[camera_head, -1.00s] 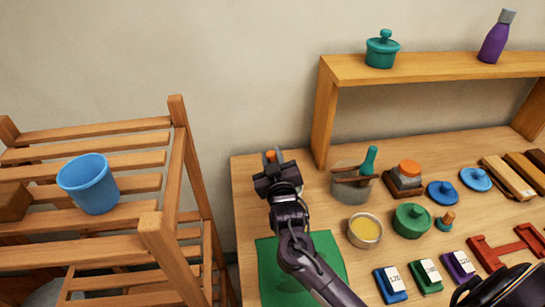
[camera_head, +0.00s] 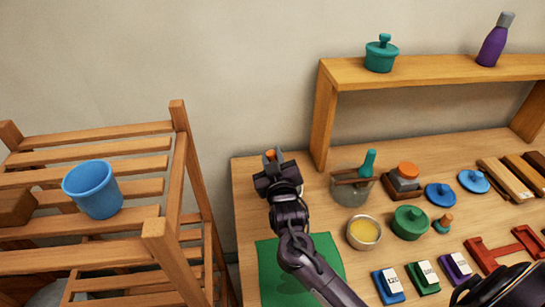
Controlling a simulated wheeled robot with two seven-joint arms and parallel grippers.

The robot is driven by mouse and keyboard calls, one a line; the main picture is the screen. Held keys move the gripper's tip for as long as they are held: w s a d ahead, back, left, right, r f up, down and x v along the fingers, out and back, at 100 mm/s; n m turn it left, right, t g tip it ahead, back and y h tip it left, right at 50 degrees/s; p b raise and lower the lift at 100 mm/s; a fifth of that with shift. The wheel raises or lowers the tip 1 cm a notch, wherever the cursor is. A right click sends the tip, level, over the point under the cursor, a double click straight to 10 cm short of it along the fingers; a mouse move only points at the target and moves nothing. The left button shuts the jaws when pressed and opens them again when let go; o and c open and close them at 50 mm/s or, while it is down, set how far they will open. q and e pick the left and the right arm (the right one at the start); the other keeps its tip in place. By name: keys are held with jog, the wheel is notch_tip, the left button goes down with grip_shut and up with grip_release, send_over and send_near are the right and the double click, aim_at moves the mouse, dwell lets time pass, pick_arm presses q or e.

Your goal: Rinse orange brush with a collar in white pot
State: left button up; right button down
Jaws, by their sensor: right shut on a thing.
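My right gripper (camera_head: 270,165) is at the back left of the wooden table, shut on a small orange thing (camera_head: 270,155). Only an orange tip shows between the fingers, most likely the orange brush; its collar and bristles are hidden by the gripper. No pot shows under the gripper, and no clearly white pot can be made out. My left gripper is not in view.
A pale bowl of yellow stuff (camera_head: 364,232), a green lidded pot (camera_head: 409,223) and blue lids (camera_head: 440,195) stand to the right. A green mat (camera_head: 275,260) lies in front. A slatted rack (camera_head: 155,235) with a blue bucket (camera_head: 92,190) stands left. A raised shelf (camera_head: 430,68) crosses the back.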

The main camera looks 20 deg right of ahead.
jog(key=shift+r+p, duration=2.4)
jog(key=shift+r, duration=0.45)
jog(key=shift+f, duration=0.1)
